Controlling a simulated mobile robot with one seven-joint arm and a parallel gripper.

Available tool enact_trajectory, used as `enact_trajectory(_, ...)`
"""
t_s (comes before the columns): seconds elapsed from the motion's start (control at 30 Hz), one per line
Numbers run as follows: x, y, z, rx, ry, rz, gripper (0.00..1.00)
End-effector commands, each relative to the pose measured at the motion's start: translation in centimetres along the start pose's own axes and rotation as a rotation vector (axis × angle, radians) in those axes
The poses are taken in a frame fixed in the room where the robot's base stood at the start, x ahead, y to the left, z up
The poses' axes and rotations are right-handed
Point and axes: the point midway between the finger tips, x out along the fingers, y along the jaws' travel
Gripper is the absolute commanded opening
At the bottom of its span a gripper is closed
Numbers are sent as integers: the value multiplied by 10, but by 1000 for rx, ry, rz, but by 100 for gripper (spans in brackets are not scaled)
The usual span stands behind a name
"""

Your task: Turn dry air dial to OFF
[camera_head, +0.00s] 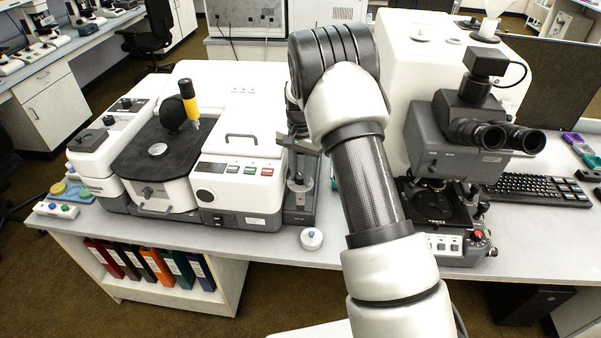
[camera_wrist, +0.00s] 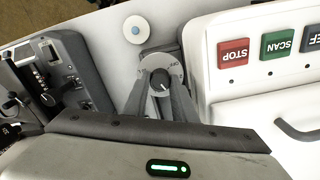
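The dry air dial (camera_wrist: 160,82) is a small dark knob with a pale pointer line, set in a round light plate with printed marks. It shows near the middle of the wrist view. In the head view, the dial's dark grey stand (camera_head: 300,205) is right of the white spectrometer, and my arm partly hides my gripper there.
The white spectrometer (camera_head: 235,185) has red STOP (camera_wrist: 233,52) and green SCAN (camera_wrist: 279,42) buttons close beside the dial. A white puck with a blue top (camera_wrist: 137,30) sits on the bench by the stand. The microscope (camera_head: 455,130) stands to the right of my arm.

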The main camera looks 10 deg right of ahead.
Motion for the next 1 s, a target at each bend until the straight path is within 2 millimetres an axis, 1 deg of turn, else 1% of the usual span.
enact_trajectory(0.03,0,0,0,0,0,0,13)
enact_trajectory(0.1,0,0,0,0,0,0,2)
enact_trajectory(0.27,0,0,0,-6,0,0,2)
enact_trajectory(0.47,0,0,0,-59,1,0,2)
enact_trajectory(0.67,1,0,-1,-184,2,-2,2)
enact_trajectory(1.0,0,0,-1,-498,2,-1,2)
